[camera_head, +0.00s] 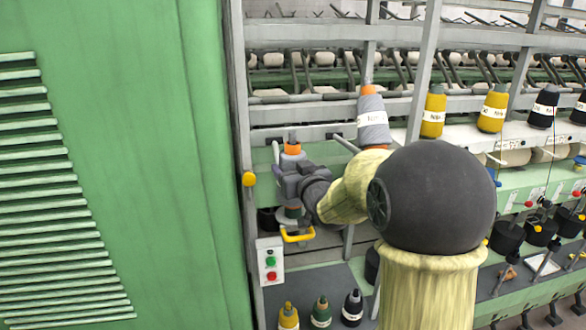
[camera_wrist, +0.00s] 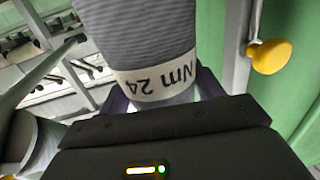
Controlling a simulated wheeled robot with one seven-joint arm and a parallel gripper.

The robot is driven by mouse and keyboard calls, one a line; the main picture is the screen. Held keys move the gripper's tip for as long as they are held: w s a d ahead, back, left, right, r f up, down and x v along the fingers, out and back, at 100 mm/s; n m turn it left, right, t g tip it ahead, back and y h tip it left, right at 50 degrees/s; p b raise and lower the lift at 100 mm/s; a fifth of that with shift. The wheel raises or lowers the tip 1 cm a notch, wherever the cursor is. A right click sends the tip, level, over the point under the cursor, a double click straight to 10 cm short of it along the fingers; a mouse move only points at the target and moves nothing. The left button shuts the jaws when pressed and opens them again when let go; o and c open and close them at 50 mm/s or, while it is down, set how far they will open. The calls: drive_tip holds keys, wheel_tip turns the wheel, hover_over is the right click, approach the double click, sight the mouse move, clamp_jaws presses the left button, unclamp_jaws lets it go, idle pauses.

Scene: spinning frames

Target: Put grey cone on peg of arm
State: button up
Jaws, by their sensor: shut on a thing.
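My gripper (camera_head: 291,182) is at the left end of the machine frame, beside the green panel. It is shut on a grey cone, which fills the top of the wrist view (camera_wrist: 140,40) with its striped yarn and white "Nm 24" band. In the head view my gripper hides most of this cone; an orange tip (camera_head: 291,148) shows just above, with a short grey end above that. A pale part shows below my gripper. The peg's fit inside the cone is hidden. Another grey cone (camera_head: 372,118) with a white label stands upright to the right, by a grey arm (camera_head: 345,143).
A green panel (camera_head: 120,150) fills the left, with a yellow knob (camera_head: 248,179) at its edge. A yellow handle (camera_head: 297,236) and button box (camera_head: 270,262) are below my gripper. Yellow cones (camera_head: 434,112) stand right; several cones (camera_head: 320,312) stand at the bottom.

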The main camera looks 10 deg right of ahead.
drive_tip(key=shift+f+b, duration=1.1)
drive_tip(key=shift+f, duration=0.05)
drive_tip(key=shift+f+b, duration=0.3)
drive_tip(key=shift+f, duration=0.05)
drive_tip(key=shift+s, duration=0.1)
drive_tip(key=o, duration=1.3)
drive_tip(key=shift+o, duration=0.3)
drive_tip(key=shift+f, duration=0.1)
drive_tip(key=s+d+b, duration=0.1)
drive_tip(key=s+b, duration=0.1)
drive_tip(key=s, duration=0.6)
drive_tip(key=s+d+r+b, duration=0.1)
drive_tip(key=s+b, duration=0.1)
drive_tip(key=s, duration=0.7)
drive_tip(key=shift+d+r+b, duration=0.15)
drive_tip(key=shift+d+b, duration=0.2)
